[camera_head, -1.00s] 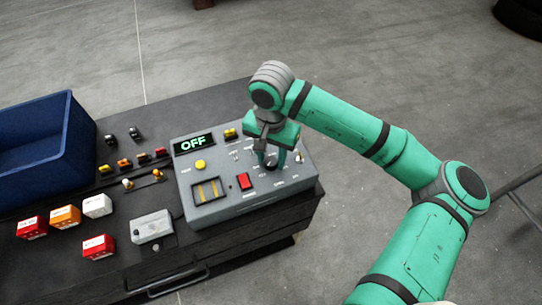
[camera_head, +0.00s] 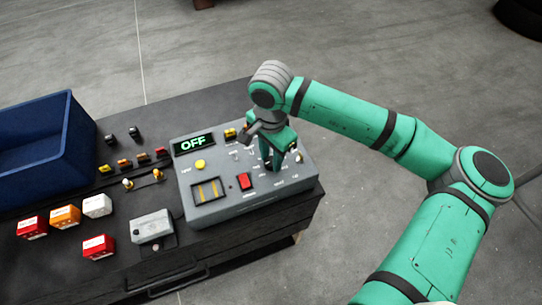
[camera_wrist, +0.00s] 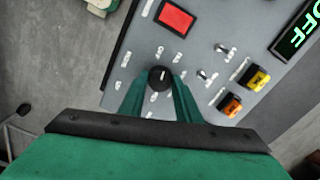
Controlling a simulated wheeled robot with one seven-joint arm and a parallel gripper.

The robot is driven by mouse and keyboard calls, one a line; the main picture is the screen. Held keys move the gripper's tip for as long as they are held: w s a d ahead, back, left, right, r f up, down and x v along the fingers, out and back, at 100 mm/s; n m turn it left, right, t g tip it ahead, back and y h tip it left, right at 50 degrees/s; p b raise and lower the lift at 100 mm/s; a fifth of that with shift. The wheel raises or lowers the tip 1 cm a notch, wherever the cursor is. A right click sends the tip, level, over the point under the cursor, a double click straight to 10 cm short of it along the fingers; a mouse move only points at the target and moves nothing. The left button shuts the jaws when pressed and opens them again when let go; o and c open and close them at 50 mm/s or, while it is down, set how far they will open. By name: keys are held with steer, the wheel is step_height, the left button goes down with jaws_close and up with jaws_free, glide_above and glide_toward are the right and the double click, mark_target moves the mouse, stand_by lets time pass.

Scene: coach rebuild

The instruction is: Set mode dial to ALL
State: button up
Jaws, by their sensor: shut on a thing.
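The mode dial (camera_wrist: 160,77) is a round black knob with a white mark, on the sloping face of a grey control box (camera_head: 207,213). In the wrist view its mark tilts slightly toward the upper right. Small white labels ring it, too blurred to read. My gripper (camera_wrist: 161,98) is shut on the dial, one green finger on each side. In the head view my gripper (camera_head: 275,158) points down at the right half of the box, and its fingers hide most of the dial. The box's display (camera_head: 194,144) reads OFF in green.
The box also carries a red switch (camera_head: 244,181), a yellow button (camera_head: 200,164) and small toggles. A blue bin (camera_head: 40,160) stands at the left. Red, orange and white blocks and a grey box (camera_head: 152,226) lie between on the dark bench.

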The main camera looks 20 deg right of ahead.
steer(key=m, duration=1.3)
steer(key=shift+m, duration=0.4)
steer(key=m, duration=1.2)
steer(key=shift+m, duration=0.3)
steer(key=m, duration=0.4)
steer(key=shift+m, duration=0.3)
steer(key=m, duration=0.4)
steer(key=shift+m, duration=0.3)
steer(key=m, duration=0.9)
steer(key=shift+m, duration=0.3)
